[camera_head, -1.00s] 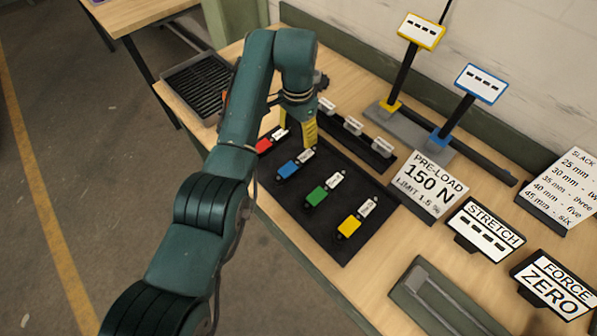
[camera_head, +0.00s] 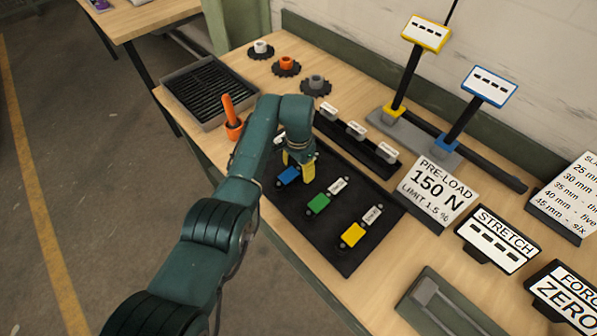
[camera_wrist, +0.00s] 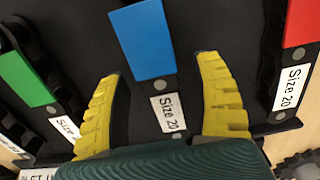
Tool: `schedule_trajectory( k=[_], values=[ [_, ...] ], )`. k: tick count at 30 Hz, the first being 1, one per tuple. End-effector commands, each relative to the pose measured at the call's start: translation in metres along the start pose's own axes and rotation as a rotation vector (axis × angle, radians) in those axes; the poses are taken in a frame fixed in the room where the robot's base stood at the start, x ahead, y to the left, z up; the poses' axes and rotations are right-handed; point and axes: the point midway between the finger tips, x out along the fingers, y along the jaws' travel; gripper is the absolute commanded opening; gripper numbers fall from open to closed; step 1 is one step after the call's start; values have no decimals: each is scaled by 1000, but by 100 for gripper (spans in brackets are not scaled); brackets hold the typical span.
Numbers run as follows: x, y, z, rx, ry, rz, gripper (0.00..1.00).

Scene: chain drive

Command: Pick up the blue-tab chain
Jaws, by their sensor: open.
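The blue-tab chain lies on the black mat, its blue tab (camera_head: 288,176) just left of my gripper (camera_head: 303,167) in the head view. My gripper hides its white label there. In the wrist view the blue tab (camera_wrist: 143,40) and its "Size 20" label (camera_wrist: 168,112) lie between the two yellow fingers of my gripper (camera_wrist: 160,68). The fingers are spread apart, one on each side, with dark mat showing between them and the chain. I cannot tell how high the fingertips are above the mat.
A green-tab chain (camera_head: 319,204) and a yellow-tab chain (camera_head: 353,234) lie on the mat (camera_head: 330,240). A red-tab chain (camera_wrist: 300,22) shows at right in the wrist view. A dark label rack (camera_head: 370,150) stands behind the mat. An orange-handled tool (camera_head: 230,112) stands at left.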

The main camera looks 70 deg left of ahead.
Motion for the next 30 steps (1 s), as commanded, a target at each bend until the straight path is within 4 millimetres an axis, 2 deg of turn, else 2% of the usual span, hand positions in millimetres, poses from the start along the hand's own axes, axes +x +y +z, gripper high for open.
schedule_trajectory(
  k=[2,3,13,25,28,30],
  values=[
    [-1,0,0,0,0,0,67],
    [-1,0,0,0,0,0,62],
    [0,0,0,0,0,0,0],
    [-3,0,-1,0,3,-2,0],
    [-14,-1,-1,0,4,-2,0],
    [-29,-1,-2,0,7,-4,0]
  ],
)
